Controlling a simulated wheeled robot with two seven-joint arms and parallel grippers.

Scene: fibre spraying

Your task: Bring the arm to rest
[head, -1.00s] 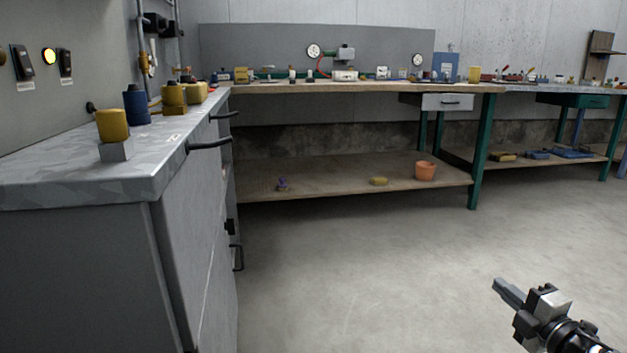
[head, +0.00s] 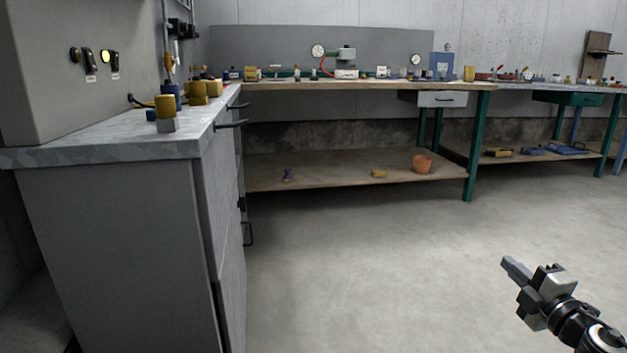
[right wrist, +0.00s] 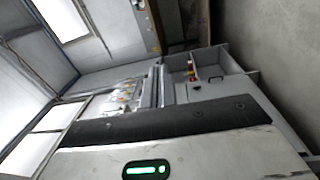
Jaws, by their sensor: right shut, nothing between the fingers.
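My right gripper (head: 515,270) is at the lower right of the head view, over the bare floor. Its fingers are together and hold nothing. It is well apart from the grey cabinet and the benches. My left gripper is not in the head view. The right wrist view is tilted and shows a pale panel with a green light (right wrist: 146,170) close up, with a dark strip (right wrist: 165,126) behind it. The gripper's fingers cannot be made out there.
A grey cabinet (head: 115,240) stands at the left, with yellow and blue containers (head: 165,107) on its top. A long wooden bench (head: 360,87) runs along the back, with an orange pot (head: 422,163) on its lower shelf. The concrete floor (head: 360,270) in the middle is clear.

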